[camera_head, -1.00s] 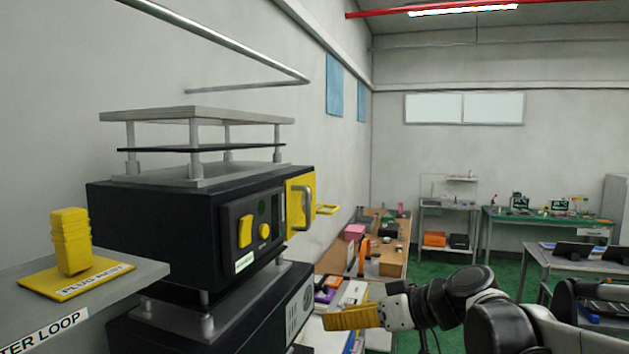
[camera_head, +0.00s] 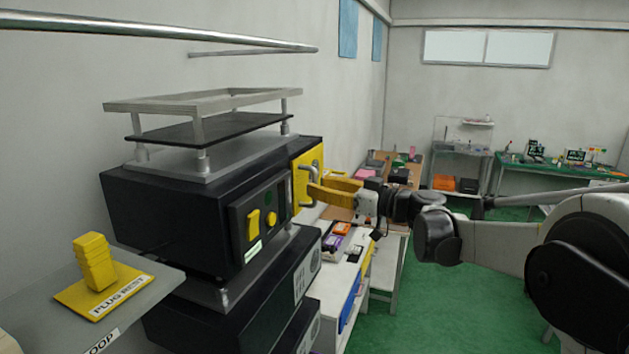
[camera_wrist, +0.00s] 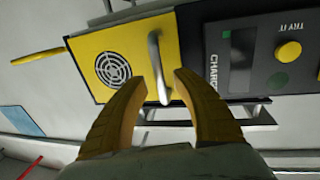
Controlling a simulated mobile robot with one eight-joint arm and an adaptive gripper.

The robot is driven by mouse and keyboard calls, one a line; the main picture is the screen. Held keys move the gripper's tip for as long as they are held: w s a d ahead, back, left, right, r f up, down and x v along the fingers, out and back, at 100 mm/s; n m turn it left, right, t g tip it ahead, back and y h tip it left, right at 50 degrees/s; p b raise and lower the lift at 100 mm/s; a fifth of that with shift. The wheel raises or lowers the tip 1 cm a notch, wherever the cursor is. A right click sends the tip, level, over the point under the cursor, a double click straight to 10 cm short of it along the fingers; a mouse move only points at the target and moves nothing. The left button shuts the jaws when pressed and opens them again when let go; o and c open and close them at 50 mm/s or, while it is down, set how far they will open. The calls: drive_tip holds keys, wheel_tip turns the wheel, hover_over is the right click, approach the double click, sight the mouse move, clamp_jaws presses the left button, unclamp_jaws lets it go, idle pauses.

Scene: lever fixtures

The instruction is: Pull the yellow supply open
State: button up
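The yellow supply (camera_head: 302,176) is a yellow panel on the black unit's right end, with a grey upright bar handle (camera_head: 315,178). In the wrist view, the yellow supply (camera_wrist: 112,58) shows a round vent, and its handle (camera_wrist: 155,62) stands out beside the vent. My gripper (camera_head: 314,192) has yellow fingers and is at the handle. In the wrist view, my gripper (camera_wrist: 162,80) is open, with one finger on each side of the handle's near end. A gap shows between each finger and the bar. I cannot tell whether the fingers touch it farther in.
A black panel (camera_wrist: 258,60) with a yellow button adjoins the supply. A yellow bar (camera_wrist: 38,54) sticks out on its other side. A shelf at left holds a yellow plug (camera_head: 95,262). A cluttered bench (camera_head: 345,290) stands below my gripper.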

drive_tip(key=shift+x, duration=1)
clamp_jaws()
drive_tip(key=w+d+b+v, duration=0.1)
drive_tip(key=w+b+v, duration=0.1)
drive_tip(key=v, duration=1)
drive_tip(key=shift+s+d+b, duration=0.2)
drive_tip(key=shift+d+b, duration=0.1)
drive_tip(key=shift+d, duration=0.15)
unclamp_jaws()
